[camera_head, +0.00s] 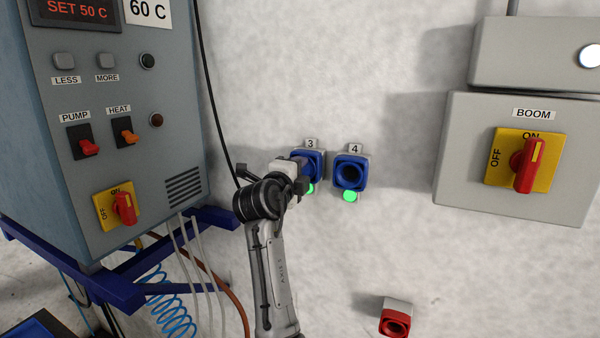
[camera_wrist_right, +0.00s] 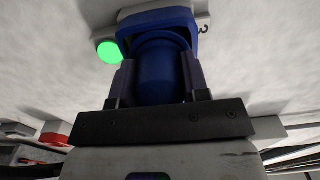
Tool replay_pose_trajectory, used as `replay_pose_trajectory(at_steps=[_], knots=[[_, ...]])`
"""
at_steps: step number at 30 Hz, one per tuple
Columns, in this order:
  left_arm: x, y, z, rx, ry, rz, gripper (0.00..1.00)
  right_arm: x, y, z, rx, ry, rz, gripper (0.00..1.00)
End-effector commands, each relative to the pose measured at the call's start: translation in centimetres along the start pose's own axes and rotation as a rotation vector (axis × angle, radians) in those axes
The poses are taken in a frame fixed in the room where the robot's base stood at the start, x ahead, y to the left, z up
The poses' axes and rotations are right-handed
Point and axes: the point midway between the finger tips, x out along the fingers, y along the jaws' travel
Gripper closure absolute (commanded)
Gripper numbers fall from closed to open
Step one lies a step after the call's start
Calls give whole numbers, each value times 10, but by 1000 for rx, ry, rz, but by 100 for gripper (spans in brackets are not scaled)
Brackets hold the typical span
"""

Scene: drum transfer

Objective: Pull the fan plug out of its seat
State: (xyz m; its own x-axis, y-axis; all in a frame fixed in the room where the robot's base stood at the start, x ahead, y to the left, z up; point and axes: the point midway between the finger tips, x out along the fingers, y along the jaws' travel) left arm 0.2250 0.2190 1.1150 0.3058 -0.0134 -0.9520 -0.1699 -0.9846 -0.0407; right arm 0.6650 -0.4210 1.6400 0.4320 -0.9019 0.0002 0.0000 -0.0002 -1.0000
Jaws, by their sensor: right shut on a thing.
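The blue fan plug (camera_wrist_right: 161,72) is at the mouth of the blue socket marked 3 (camera_wrist_right: 184,18), which also shows in the head view (camera_head: 319,160). My right gripper (camera_head: 302,171) is at this socket, and its fingers are shut on the two sides of the plug, as the right wrist view shows (camera_wrist_right: 156,82). The plug lines up with the socket, and I see no clear gap between them. In the head view the gripper and wrist hide most of the plug. A green lamp (camera_head: 309,188) glows below the socket. My left gripper is not in view.
Socket 4 (camera_head: 350,172) is empty close on the right, with a green lamp (camera_head: 350,196). A grey-blue control cabinet (camera_head: 180,100) stands left. A black cable (camera_head: 216,110) hangs beside it. The BOOM switch box (camera_head: 470,180) is right. A red socket (camera_head: 396,320) sits low.

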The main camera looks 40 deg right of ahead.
Motion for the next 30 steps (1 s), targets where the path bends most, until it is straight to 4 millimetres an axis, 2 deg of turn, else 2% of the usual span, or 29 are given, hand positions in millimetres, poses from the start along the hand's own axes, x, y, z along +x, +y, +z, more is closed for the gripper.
replay_pose_trajectory(at_steps=[2,11,30], knots=[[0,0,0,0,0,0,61,0,0,0,0,0,0,96],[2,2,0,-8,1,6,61,-4,0,0,1,0,-1,96],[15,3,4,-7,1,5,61,-27,0,0,1,-1,-1,96]])
